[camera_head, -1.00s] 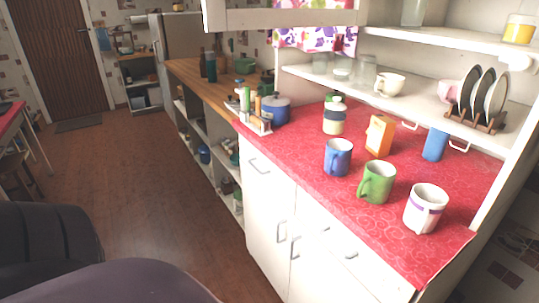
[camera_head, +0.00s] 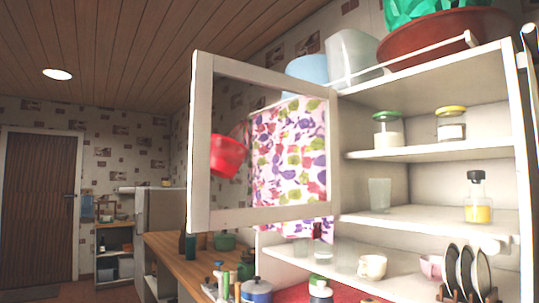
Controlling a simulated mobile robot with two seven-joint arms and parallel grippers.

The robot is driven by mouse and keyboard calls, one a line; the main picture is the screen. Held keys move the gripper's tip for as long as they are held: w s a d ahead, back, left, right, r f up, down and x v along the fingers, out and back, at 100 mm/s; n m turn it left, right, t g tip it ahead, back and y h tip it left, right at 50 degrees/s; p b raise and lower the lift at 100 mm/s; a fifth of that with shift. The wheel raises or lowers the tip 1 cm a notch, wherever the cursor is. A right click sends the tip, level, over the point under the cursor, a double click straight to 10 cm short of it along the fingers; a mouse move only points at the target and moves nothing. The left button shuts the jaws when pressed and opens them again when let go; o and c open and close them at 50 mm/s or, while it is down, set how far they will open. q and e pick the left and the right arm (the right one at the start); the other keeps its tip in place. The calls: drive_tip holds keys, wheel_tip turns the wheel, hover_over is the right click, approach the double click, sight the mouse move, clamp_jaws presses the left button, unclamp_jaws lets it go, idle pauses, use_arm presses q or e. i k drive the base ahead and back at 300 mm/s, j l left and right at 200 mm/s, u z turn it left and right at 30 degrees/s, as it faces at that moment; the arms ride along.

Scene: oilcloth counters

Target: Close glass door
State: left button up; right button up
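The glass door (camera_head: 200,145) is a white-framed cupboard door that stands wide open. It is hinged at the left side of the white upper cabinet (camera_head: 430,154) and sticks out to the left. Through its pane I see a red pot and a colourful floral cloth behind it. The cabinet's shelves are exposed, holding jars and a glass. Neither of my grippers is in view.
Below are a cup (camera_head: 372,267), a plate rack (camera_head: 466,274) and a blue pot (camera_head: 256,290). Open air lies in front of the shelves.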

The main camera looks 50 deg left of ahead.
sight(200, 219)
drive_tip(key=j+z, duration=0.15)
drive_tip(key=j, duration=0.45)
drive_tip(key=j+z, duration=0.1)
drive_tip(key=j, duration=0.5)
drive_tip(key=j+z, duration=0.15)
drive_tip(key=j, duration=0.5)
drive_tip(key=j+z, duration=0.1)
drive_tip(key=j, duration=0.5)
drive_tip(key=k+j+z, duration=0.15)
drive_tip(key=j, duration=0.45)
drive_tip(key=j+z, duration=0.15)
drive_tip(key=j, duration=0.45)
